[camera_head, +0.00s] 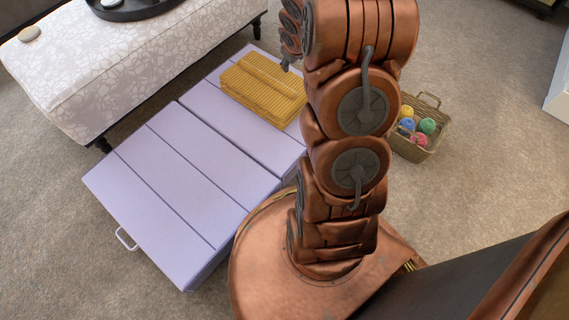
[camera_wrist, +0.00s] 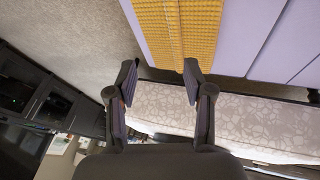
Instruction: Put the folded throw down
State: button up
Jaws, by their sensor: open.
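The folded throw (camera_head: 262,88) is mustard yellow with a ribbed weave. It lies flat on the far part of a lilac slatted chest (camera_head: 180,170) in the head view. In the wrist view the throw (camera_wrist: 178,28) is at the top, beyond my fingertips. My gripper (camera_wrist: 159,78) is open, with nothing between its two dark fingers. In the head view my gripper is mostly hidden behind or beyond my copper arm, so its exact gap to the throw is unclear.
A patterned upholstered bench (camera_head: 130,60) with a dark round tray (camera_head: 130,10) stands behind the chest. A wicker basket (camera_head: 420,142) with colourful yarn balls is on the carpet at right. The near part of the chest top is bare.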

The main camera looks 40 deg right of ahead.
jog(key=s+a+r+g+y, duration=0.1)
jog(key=s+a+r+g, duration=0.1)
jog(key=s+a+r, duration=0.3)
jog(key=s+a+r+g+y, duration=0.1)
jog(key=s+a+r+g, duration=0.2)
jog(key=s+a, duration=1.1)
jog(key=s+a+r+m+g+y, duration=0.1)
jog(key=s+a+r+g, duration=0.2)
jog(key=s+a+r, duration=0.3)
jog(key=s+a, duration=0.4)
jog(key=s, duration=0.4)
jog(key=shift+s+a+r, duration=0.15)
jog(key=shift+s+r, duration=0.2)
jog(key=shift+s, duration=0.05)
notch_tip(320, 180, up, 40)
jog(key=w+t+p, duration=0.1)
jog(key=p, duration=3.7)
jog(key=shift+r, duration=0.1)
